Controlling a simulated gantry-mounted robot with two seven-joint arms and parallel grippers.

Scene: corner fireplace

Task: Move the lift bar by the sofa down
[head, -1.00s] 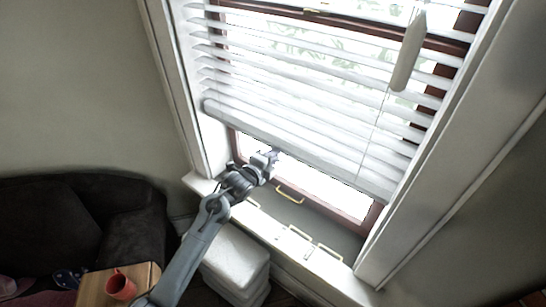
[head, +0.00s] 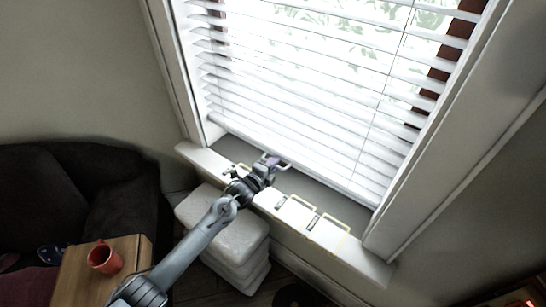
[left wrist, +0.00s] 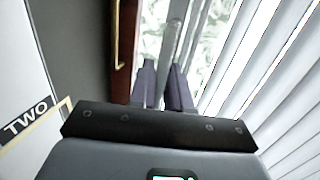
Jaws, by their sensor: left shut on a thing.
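In the left wrist view, my left gripper (left wrist: 165,88) has its two purple fingers close on either side of a pale grey bar (left wrist: 172,45), which I take for the lift bar. The bar runs away from me between the window glass and the blind slats. In the head view, my left gripper (head: 272,163) is at the bottom edge of the white blind (head: 300,100), just above the sill. The fingertips and the bar are hard to make out there. My right gripper is not in view.
White stacked blocks (head: 222,228) stand below the sill. A dark sofa (head: 75,185) and a wooden table (head: 125,255) with a red mug (head: 104,258) are on the left.

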